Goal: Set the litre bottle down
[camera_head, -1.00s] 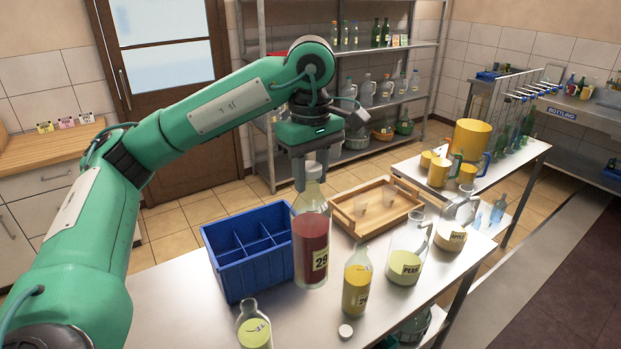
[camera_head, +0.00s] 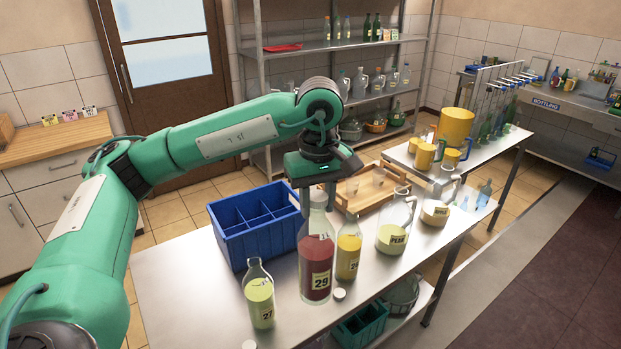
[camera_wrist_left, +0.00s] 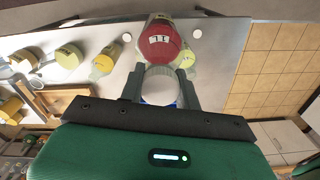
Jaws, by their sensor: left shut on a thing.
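The litre bottle (camera_head: 316,268) holds red liquid and has a label reading 29. It is upright between the small pale bottle marked 27 (camera_head: 260,298) and a bottle of yellow liquid (camera_head: 347,256). My left gripper (camera_head: 318,190) is shut on its neck from above. In the left wrist view the fingers (camera_wrist_left: 160,88) flank the pale bottle top, with the red body (camera_wrist_left: 160,42) beyond. The base is close over or on the steel table (camera_head: 180,285); I cannot tell whether it touches. My right gripper is not in view.
A blue divided crate (camera_head: 245,249) stands behind left. A wooden tray (camera_head: 350,205) and two labelled jugs, pear (camera_head: 393,233) and apple (camera_head: 436,213), stand behind right. A white cap (camera_head: 339,294) lies right of the litre bottle's base. The table's left part is clear.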

